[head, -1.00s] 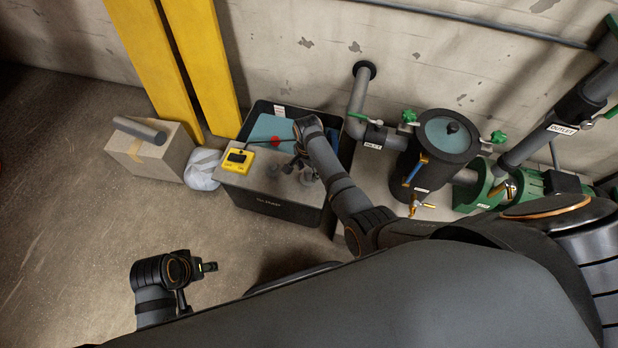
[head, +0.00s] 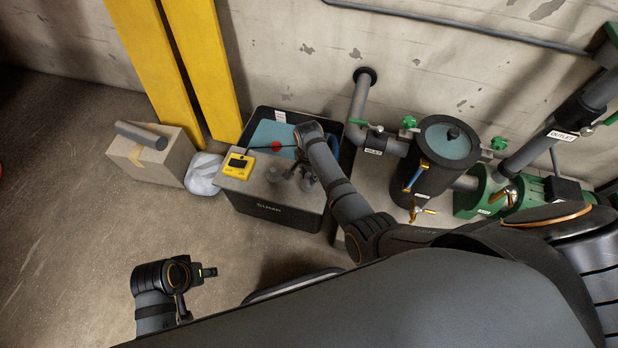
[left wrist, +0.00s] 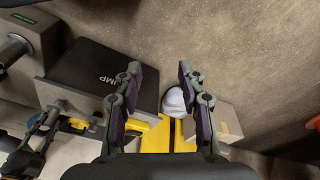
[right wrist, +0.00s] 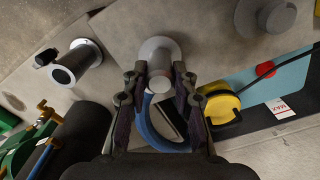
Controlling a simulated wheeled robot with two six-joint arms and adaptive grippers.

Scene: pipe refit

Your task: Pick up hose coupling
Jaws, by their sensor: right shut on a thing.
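A grey flanged cylindrical fitting (right wrist: 160,52), which looks like the hose coupling, stands between the fingers of my right gripper (right wrist: 158,84) in the right wrist view. The right gripper is shut on it, just above the grey ledge. A blue curved piece (right wrist: 147,128) shows below the fingers; I cannot tell whether it joins the fitting. In the head view my right gripper (head: 294,168) is over the front of the sump box, and the arm partly hides the grip. My left gripper (left wrist: 158,82) is open and empty, apart from everything, above the floor.
The black sump box (head: 268,208) has a yellow meter (head: 238,163) on its ledge. Another grey fitting (right wrist: 76,63) stands beside the held one. A filter housing (head: 436,160) and pipes stand right. A cardboard box (head: 165,160) and white bag (head: 203,175) stand left. Floor in front is clear.

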